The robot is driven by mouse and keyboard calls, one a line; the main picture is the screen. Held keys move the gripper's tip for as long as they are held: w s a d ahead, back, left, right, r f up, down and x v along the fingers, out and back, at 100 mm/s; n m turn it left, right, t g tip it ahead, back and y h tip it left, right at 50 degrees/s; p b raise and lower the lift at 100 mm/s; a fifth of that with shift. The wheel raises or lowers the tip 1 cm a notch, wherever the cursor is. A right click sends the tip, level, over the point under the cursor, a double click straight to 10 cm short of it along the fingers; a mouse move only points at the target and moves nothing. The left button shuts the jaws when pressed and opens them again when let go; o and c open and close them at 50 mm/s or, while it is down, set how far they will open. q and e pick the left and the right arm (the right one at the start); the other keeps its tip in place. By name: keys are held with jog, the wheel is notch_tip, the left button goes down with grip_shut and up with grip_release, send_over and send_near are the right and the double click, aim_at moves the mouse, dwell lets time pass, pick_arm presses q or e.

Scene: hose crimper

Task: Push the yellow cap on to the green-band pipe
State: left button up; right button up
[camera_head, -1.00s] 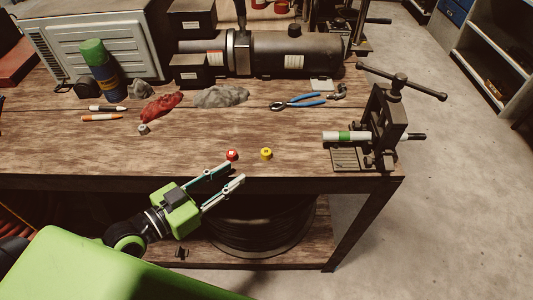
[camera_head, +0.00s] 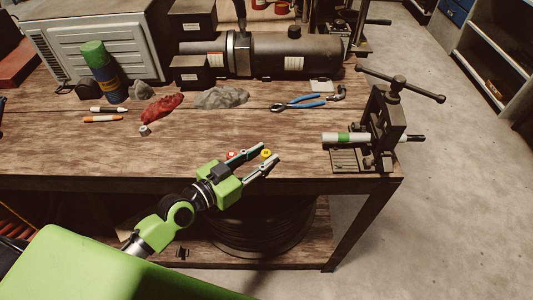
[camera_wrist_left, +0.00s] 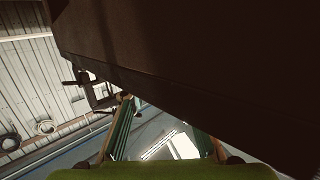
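The yellow cap (camera_head: 266,153) sits near the front edge of the workbench. The green-band pipe (camera_head: 345,138), white with a green band, lies level in the bench clamp (camera_head: 384,130) at the right, its free end pointing left. My left gripper (camera_head: 269,150) is open, and its fingertips appear on either side of the yellow cap in the head view; its height relative to the cap is unclear. The left wrist view shows the two spread fingers (camera_wrist_left: 165,130) with nothing visible between them. The yellow cap does not show there. My right gripper is not in view.
A red cap (camera_head: 232,154) lies left of the yellow one, partly behind a finger. Blue-handled pliers (camera_head: 297,102), a red rag (camera_head: 162,108), a grey rag (camera_head: 220,97) and markers (camera_head: 102,119) lie farther back. The bench between yellow cap and clamp is clear.

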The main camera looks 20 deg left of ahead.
pick_arm(q)
grip_shut()
notch_tip(320, 180, up, 7)
jog(key=p, duration=0.7)
jog(key=shift+r, duration=0.1)
